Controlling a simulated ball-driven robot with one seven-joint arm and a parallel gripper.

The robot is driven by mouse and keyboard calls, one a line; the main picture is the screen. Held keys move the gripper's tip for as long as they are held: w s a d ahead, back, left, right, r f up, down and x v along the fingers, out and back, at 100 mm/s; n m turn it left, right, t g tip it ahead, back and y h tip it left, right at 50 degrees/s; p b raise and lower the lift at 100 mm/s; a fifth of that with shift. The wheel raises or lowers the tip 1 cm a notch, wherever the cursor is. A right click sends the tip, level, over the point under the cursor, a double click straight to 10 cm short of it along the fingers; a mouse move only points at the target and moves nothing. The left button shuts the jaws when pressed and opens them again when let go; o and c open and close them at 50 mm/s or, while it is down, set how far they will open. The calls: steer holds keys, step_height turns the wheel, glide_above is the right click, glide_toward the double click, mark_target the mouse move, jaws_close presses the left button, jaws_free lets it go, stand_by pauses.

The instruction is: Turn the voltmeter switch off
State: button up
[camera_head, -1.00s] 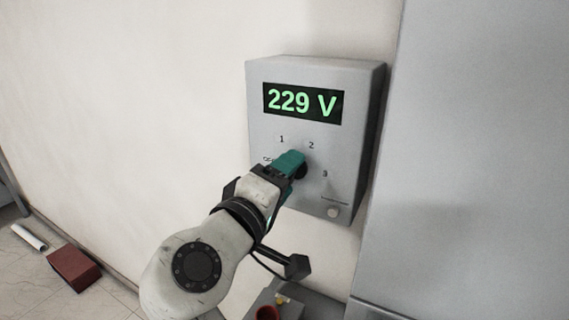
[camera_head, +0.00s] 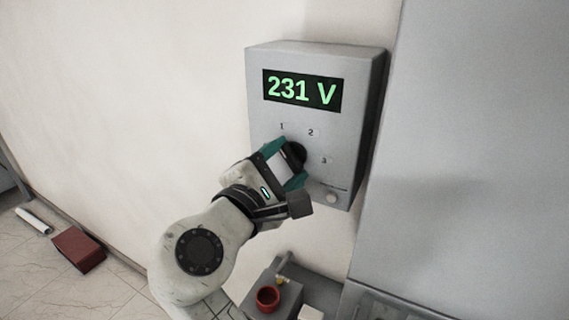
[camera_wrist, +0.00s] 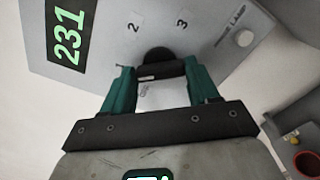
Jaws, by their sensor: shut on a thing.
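The grey voltmeter box (camera_head: 350,120) is fixed to the wall, and its green display (camera_head: 302,91) reads 231 V. In the wrist view the knob's black bar (camera_wrist: 160,70) lies between the two fingertips, and the picture of the box is strongly rotated. The display (camera_wrist: 68,33) also shows there.
A round white lamp (camera_head: 332,198) is at the box's lower right. A large grey cabinet (camera_head: 470,150) is close on the right. A red-brown block (camera_head: 78,250) and a white roll (camera_head: 33,220) lie on the floor.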

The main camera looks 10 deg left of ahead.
steer(key=n, duration=0.5)
steer(key=shift+a+n, duration=0.1)
steer(key=shift+n, duration=0.3)
steer(key=n, duration=0.4)
steer(key=shift+f+n, duration=0.15)
steer(key=shift+n, duration=0.15)
steer(key=o, duration=1.1)
steer(key=shift+c, duration=0.2)
steer(key=b+v, duration=0.2)
steer(key=v, duration=0.8)
steer(key=shift+s, duration=0.4)
steer(key=shift+a+b, duration=0.1)
steer(key=shift+b, duration=0.2)
